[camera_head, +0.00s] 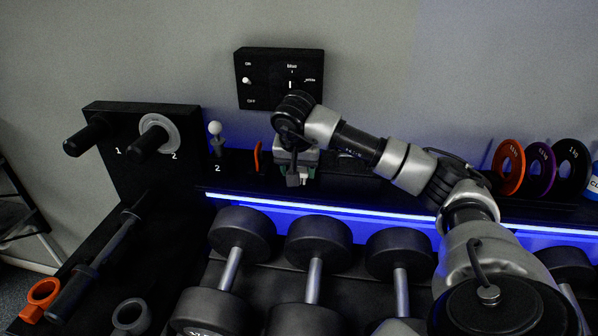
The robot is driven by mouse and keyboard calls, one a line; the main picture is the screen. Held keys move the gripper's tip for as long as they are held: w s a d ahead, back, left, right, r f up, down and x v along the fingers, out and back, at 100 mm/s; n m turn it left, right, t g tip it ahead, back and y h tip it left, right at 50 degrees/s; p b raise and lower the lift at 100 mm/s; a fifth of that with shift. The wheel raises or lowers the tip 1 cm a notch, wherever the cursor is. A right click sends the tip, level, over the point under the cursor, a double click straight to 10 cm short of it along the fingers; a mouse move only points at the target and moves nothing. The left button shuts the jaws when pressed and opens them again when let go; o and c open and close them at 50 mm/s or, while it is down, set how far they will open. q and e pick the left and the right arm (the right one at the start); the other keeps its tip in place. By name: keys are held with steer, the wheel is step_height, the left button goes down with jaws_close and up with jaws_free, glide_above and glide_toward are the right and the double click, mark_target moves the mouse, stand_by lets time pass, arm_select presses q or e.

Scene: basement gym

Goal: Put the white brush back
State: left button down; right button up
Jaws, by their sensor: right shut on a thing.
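My right arm reaches in from the right. Its gripper (297,178) points down at the back shelf, below the wall panel, and is shut. A small pale part of what looks like the white brush (304,181) shows at the fingertips. The rest of it is hidden by the gripper, so I cannot tell whether it touches the shelf. My left gripper is not in view.
An orange upright item (257,157) stands just left of the gripper, and a white-topped knob (215,128) further left. A black switch panel (265,92) hangs behind. Dumbbells (243,232) fill the front rack. Weight plates (508,167) stand at right.

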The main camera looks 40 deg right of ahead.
steer(key=shift+f, duration=0.7)
steer(key=shift+d+f+p, duration=0.15)
steer(key=shift+f+p, duration=0.05)
steer(key=shift+p, duration=0.35)
steer(key=shift+w+f, duration=0.15)
steer(key=shift+f, duration=0.1)
steer(key=o, duration=0.9)
steer(key=shift+f, duration=0.15)
